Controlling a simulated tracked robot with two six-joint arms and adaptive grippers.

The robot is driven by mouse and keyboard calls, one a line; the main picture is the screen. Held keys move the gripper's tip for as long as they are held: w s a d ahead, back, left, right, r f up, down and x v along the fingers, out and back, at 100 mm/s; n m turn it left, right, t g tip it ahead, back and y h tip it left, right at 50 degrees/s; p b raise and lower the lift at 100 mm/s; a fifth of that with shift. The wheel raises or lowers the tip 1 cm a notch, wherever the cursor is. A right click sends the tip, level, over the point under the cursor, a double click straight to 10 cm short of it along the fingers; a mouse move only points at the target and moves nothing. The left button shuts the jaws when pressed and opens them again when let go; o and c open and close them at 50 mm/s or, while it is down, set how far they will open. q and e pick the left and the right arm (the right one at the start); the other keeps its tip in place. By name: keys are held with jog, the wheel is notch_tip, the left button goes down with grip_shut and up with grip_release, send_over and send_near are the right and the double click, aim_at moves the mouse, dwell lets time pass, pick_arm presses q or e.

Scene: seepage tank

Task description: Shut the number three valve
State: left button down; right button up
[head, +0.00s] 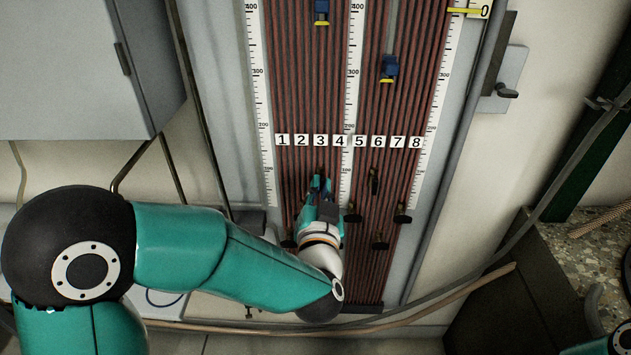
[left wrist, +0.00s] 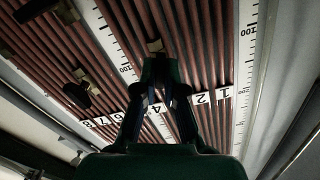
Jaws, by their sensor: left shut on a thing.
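The panel (head: 390,110) carries a row of reddish tubes with number labels 1 to 8. The label 3 (head: 318,140) sits just above my left gripper (head: 318,183). My left gripper is shut on the small dark valve of tube three, which is mostly hidden by the fingers in the head view. In the left wrist view the fingertips (left wrist: 158,68) close at the valve's handle (left wrist: 155,46), whose tan end shows beyond them. Whether the handle lies along or across the tube is hard to tell. My right gripper is not in view.
Other dark valves stand close by to the right, on the upper row (head: 374,182) and lower row (head: 353,215). White scales (head: 354,70) run between and beside the tubes. A grey cabinet (head: 70,70) hangs at the left. A dark stone-topped block (head: 590,260) stands at the right.

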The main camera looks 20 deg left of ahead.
pick_arm(q)
jog(key=shift+d+f+m+p, duration=0.15)
jog(key=shift+m+p, duration=1.6)
jog(key=shift+m, duration=2)
jog(key=shift+d+f+m+p, duration=0.1)
jog(key=shift+m+p, duration=1.65)
jog(key=shift+m, duration=2)
jog(key=shift+f, duration=0.15)
jog(key=c, duration=1.3)
grip_release()
jog(key=shift+o, duration=0.2)
jog(key=shift+a, duration=0.1)
jog(key=v, duration=0.7)
jog(key=shift+s, duration=0.25)
